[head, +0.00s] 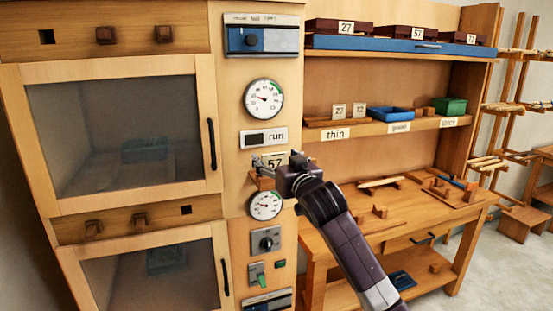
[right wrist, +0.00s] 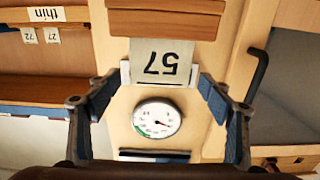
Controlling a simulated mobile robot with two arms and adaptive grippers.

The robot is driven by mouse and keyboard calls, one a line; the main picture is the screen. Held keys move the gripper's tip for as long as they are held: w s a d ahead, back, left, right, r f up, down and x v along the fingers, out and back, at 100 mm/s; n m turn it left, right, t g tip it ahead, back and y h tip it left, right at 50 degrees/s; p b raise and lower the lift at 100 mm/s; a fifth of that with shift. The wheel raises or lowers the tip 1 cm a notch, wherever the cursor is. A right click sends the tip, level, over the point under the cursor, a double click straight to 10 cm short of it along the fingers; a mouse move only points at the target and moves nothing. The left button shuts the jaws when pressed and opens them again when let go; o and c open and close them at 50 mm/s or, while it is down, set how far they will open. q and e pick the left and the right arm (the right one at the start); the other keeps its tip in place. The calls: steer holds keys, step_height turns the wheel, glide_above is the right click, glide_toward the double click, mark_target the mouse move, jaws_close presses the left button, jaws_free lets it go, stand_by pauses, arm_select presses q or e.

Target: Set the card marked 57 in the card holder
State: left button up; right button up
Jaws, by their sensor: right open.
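The card marked 57 (head: 275,161) stands on the small wooden card holder (head: 262,183) on the panel between the two gauges. In the right wrist view, which is upside down, the card (right wrist: 161,64) has its lower edge at the wooden holder (right wrist: 165,20). My right gripper (head: 270,169) is at the card, partly covering it and the holder in the head view. In the right wrist view the right gripper (right wrist: 160,80) is open, with one finger on each side of the card and gaps between. My left gripper is not in view.
Gauges sit above (head: 264,99) and below (head: 265,206) the holder, with a run display (head: 263,138) above the card. Cabinet doors with dark windows (head: 130,130) are at left. A shelf (head: 390,128) holds cards 27 and 72 at right, above a workbench (head: 350,222).

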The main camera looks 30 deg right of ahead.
steer(key=v, duration=1.2)
